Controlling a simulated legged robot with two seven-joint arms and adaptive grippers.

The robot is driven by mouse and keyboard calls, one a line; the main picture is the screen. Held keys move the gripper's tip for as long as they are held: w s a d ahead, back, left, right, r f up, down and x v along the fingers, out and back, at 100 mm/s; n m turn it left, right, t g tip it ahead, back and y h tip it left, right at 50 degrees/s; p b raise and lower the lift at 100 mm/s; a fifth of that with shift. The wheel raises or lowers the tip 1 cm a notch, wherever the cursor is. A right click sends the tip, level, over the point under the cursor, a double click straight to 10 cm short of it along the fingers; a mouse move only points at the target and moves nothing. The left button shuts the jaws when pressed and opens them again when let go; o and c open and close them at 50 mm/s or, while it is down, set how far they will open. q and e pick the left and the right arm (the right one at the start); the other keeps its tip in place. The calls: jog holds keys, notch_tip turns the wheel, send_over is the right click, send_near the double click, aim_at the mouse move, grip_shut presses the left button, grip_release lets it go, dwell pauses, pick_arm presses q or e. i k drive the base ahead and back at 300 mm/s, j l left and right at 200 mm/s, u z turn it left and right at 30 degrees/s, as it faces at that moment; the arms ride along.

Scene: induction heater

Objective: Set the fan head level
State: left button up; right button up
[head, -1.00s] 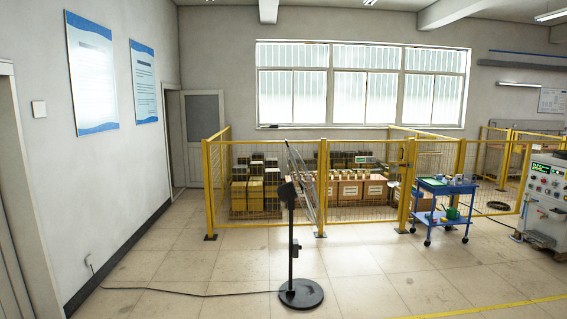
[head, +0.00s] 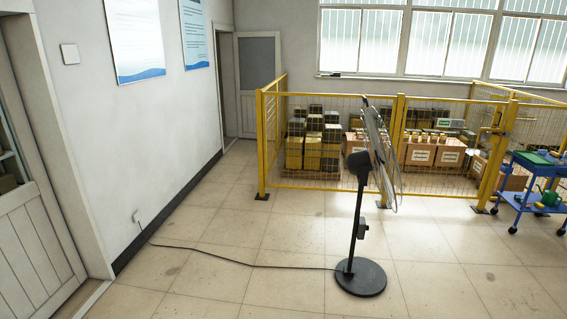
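A black pedestal fan stands on the tiled floor right of centre in the head view. Its round base (head: 361,278) is flat on the floor and a thin pole (head: 357,215) rises from it. The fan head (head: 380,150) shows nearly edge-on, with its wire cage facing right and the dark motor housing (head: 362,166) on the left. The cage leans, its top further left than its bottom, so the head looks tilted upward. Neither of my grippers is in view, and nothing touches the fan.
A black cable (head: 240,262) runs along the floor from the base to a wall socket at left. A yellow mesh fence (head: 330,188) encloses stacked boxes behind the fan. A blue cart (head: 540,195) stands at right.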

aim_at(354, 161)
jog(key=i, duration=2.25)
